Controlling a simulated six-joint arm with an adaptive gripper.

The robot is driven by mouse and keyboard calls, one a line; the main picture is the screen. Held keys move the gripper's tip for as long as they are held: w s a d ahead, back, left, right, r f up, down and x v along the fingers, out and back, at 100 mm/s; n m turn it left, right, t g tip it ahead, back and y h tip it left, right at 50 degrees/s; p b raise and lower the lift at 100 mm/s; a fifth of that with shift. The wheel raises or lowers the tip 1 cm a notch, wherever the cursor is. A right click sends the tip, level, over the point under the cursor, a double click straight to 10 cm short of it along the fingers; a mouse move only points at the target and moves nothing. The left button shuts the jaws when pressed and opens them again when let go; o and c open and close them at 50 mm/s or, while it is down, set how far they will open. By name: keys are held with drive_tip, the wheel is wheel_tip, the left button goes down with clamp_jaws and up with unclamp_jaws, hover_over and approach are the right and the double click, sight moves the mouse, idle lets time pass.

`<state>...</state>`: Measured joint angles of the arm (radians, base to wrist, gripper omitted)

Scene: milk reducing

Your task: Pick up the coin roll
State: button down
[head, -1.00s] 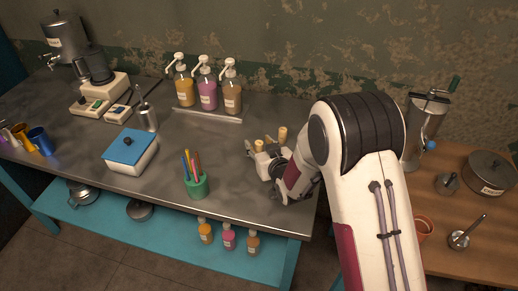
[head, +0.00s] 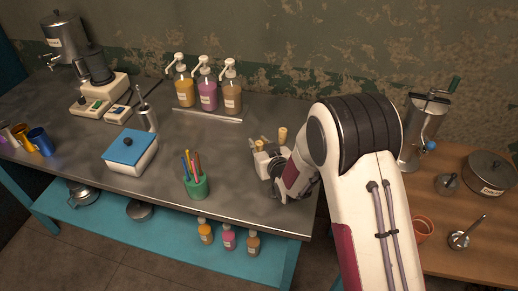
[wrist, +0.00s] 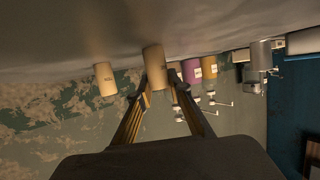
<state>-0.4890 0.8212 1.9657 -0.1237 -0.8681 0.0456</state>
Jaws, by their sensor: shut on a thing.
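Two cream coin rolls stand upright on the grey table. The left one (head: 259,146) is at my gripper (head: 260,153) in the head view and partly hidden by it. The right one (head: 283,136) stands just behind and to the right, apart from the gripper. In the upside-down wrist view, the near coin roll (wrist: 153,62) is between my gripper's fingertips (wrist: 160,80), which are shut on it. The other coin roll (wrist: 105,79) is beyond it to the left. I cannot tell whether the held roll has left the tabletop.
Three pump bottles (head: 207,92) stand at the back. A green pen cup (head: 196,187) and a blue-lidded box (head: 130,150) are to the left. The table's front edge is close to the gripper. A wooden table (head: 455,205) with a pot is at the right.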

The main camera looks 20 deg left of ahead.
sight(259, 143)
drive_tip(key=shift+r, duration=0.1)
drive_tip(key=shift+r, duration=4.9)
